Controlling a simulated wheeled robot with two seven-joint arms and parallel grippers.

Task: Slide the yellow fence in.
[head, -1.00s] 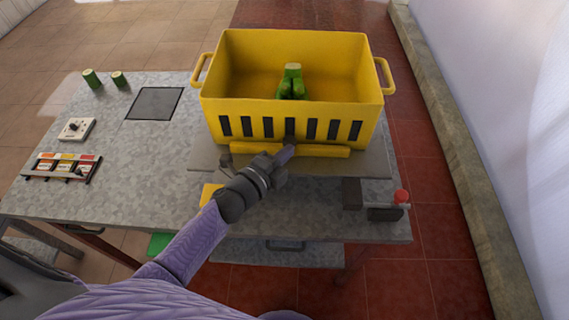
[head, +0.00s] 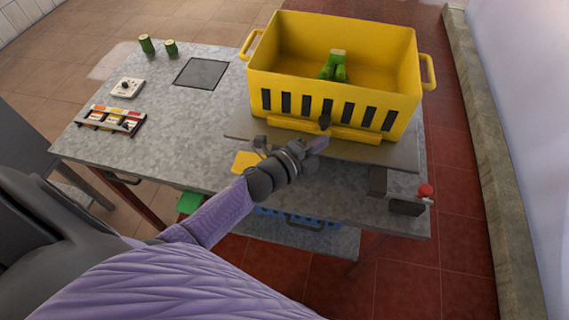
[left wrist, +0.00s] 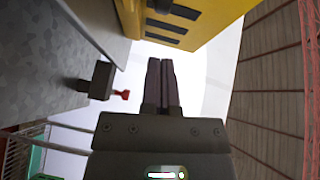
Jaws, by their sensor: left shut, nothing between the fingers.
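The yellow fence looks to be the low yellow bar (head: 352,134) along the front foot of the yellow crate (head: 400,100), with a dark knob near its middle. It lies on the grey plate and seems to be against the crate's front or very near it. My left gripper (head: 320,144) is shut and empty, its tips just in front of the bar; I cannot tell if they touch. In the left wrist view the shut fingers (left wrist: 166,62) point towards the slotted yellow crate (left wrist: 200,25). My right gripper is not in view.
Green stem pieces (head: 333,66) are in the crate. A red-knobbed device (head: 424,192) sits at the table's right edge. A white dial box (head: 126,88), a colored card rack (head: 110,120) and two green cut stems (head: 146,44) are at the left.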

